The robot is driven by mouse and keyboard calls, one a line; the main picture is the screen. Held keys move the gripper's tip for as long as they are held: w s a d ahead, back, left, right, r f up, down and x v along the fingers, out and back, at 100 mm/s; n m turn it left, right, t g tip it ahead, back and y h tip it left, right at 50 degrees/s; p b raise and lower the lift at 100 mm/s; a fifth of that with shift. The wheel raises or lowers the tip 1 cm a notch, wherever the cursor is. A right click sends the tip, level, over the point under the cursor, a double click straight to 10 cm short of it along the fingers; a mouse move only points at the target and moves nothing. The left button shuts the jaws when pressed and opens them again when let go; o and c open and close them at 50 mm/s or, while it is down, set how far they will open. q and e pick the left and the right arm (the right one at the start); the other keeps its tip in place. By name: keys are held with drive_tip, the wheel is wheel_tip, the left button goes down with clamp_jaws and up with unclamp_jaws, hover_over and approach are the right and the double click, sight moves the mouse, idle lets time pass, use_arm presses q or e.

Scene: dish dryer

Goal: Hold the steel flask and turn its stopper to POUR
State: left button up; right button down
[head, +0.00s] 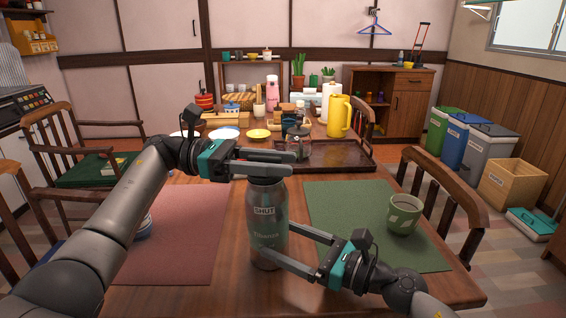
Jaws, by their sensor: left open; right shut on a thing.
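The steel flask (270,230) stands upright on the wooden table between two mats. The word SHUT shows near its top, and its stopper (266,187) is partly hidden under my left gripper. My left gripper (289,163) is open, its fingers level and pointing right, over the top of the flask. I cannot tell if they touch the stopper. My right gripper (272,238) comes from the lower right and is shut on the flask's body, one finger on each side.
A green mat (335,210) with a green mug (404,214) lies to the right, a red mat (185,240) to the left. Behind are a dark tray (345,155) with a glass pot, a yellow jug (339,116) and several dishes. Chairs flank the table.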

use_arm(q)
drive_tip(key=shift+s+d, duration=0.15)
drive_tip(key=shift+d, duration=0.45)
clamp_jaws()
